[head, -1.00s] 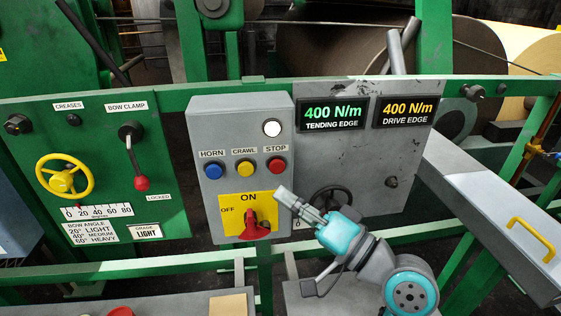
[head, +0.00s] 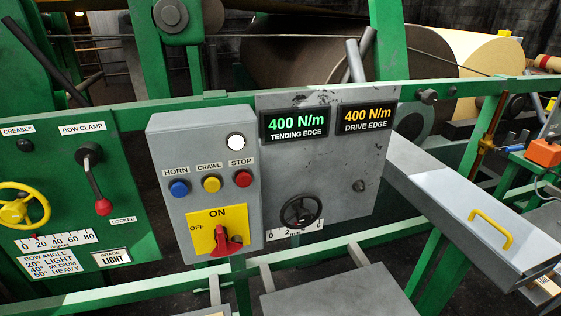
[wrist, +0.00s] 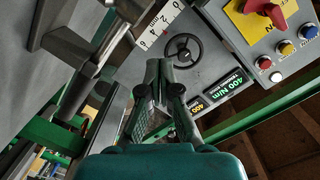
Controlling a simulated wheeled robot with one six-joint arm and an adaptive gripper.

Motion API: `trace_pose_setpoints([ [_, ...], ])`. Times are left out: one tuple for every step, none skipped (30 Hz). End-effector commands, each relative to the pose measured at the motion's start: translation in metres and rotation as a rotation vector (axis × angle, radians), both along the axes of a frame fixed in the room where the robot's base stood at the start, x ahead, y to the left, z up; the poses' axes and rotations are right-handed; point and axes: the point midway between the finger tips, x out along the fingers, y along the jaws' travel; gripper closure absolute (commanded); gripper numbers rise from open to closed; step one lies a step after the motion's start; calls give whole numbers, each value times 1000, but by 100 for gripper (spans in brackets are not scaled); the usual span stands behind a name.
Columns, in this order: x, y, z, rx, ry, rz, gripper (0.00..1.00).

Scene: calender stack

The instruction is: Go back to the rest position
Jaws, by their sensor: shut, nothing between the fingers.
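My gripper (wrist: 160,68) shows in the wrist view with its fingers together and nothing between them. It points toward the grey panel with the black handwheel (wrist: 183,50), apart from it as far as I can tell. The arm is out of the head view. In the head view the grey control box (head: 203,135) carries blue, yellow and red buttons, a white lamp and a red rotary switch (head: 226,241) on a yellow ON/OFF plate. The switch also shows in the wrist view (wrist: 264,10).
Two displays (head: 296,123) read 400 N/m. A green panel with a yellow wheel (head: 22,207) and a red-knobbed lever (head: 103,205) stands left. A grey cover with a yellow handle (head: 490,229) juts out at right. Green rails (head: 330,250) cross in front.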

Motion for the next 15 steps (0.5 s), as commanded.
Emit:
trace_pose_setpoints([
  [-16, -8, -12, -36, 15, -27, 100],
  [-24, -13, -17, -60, 18, -43, 100],
  [-36, -19, -23, -90, 23, -63, 100],
  [-44, -23, -27, -115, 26, -76, 100],
  [-53, -27, -31, -139, 28, -90, 100],
  [-64, -32, -36, -173, 33, -106, 100],
  [-73, -36, -40, -198, 36, -117, 100],
  [-82, -40, -42, -223, 38, -128, 100],
  [-94, -45, -46, -257, 42, -142, 100],
  [-103, -48, -48, -284, 45, -150, 100],
  [-112, -52, -50, -311, 47, -158, 100],
  [-124, -56, -51, -345, 49, -168, 100],
  [-133, -58, -53, -373, 52, -172, 100],
  [-143, -61, -54, -400, 53, -178, 100],
  [-155, -64, -54, -435, 55, -184, 100],
])
